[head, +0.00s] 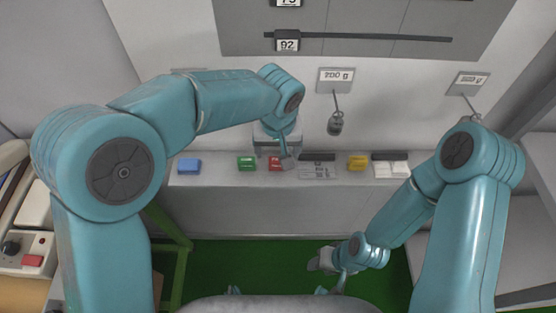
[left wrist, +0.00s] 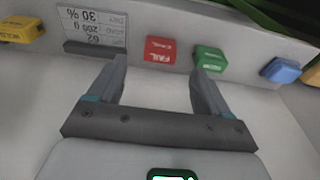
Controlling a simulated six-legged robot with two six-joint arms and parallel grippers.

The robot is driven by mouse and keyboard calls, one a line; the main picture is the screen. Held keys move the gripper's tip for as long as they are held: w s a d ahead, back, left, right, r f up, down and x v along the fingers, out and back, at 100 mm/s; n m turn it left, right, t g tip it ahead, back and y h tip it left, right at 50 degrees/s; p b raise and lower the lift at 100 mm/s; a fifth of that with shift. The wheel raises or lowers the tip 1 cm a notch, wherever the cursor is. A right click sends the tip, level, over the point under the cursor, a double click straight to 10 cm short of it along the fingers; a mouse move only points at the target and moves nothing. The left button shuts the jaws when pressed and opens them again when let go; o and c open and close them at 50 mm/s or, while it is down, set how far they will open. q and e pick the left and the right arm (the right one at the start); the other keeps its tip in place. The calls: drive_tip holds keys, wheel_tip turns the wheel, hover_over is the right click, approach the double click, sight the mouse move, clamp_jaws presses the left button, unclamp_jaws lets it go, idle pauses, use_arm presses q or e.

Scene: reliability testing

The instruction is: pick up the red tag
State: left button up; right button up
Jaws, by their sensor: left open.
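The red tag (head: 274,164) stands on the grey ledge, partly covered by my left gripper in the head view. In the left wrist view the red tag (left wrist: 160,50) shows white lettering that reads FAIL. My left gripper (left wrist: 163,62) is open and empty. The red tag shows between its fingertips, just beyond them, and I see no contact. In the head view my left gripper (head: 273,150) is over the ledge by the red tag. My right gripper (head: 333,262) hangs low over the green floor, and its fingers are too unclear to read.
A green tag (head: 246,163) stands just left of the red tag, with a blue one (head: 189,166) farther left. A printed card (head: 317,170) is to the right, then a yellow tag (head: 357,162) and white tags (head: 391,169). A weight (head: 335,123) hangs above the ledge (head: 220,172).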

sight(277, 160)
use_arm(q)
drive_tip(key=f, duration=0.3)
drive_tip(key=w+f, duration=0.1)
drive_tip(key=f, duration=0.2)
drive_tip(key=shift+w+f+p, duration=0.1)
drive_tip(key=shift+f+p, duration=0.1)
drive_tip(key=shift+p, duration=0.2)
drive_tip(key=shift+r, duration=0.1)
drive_tip(key=c, duration=0.9)
drive_tip(key=shift+c, duration=0.6)
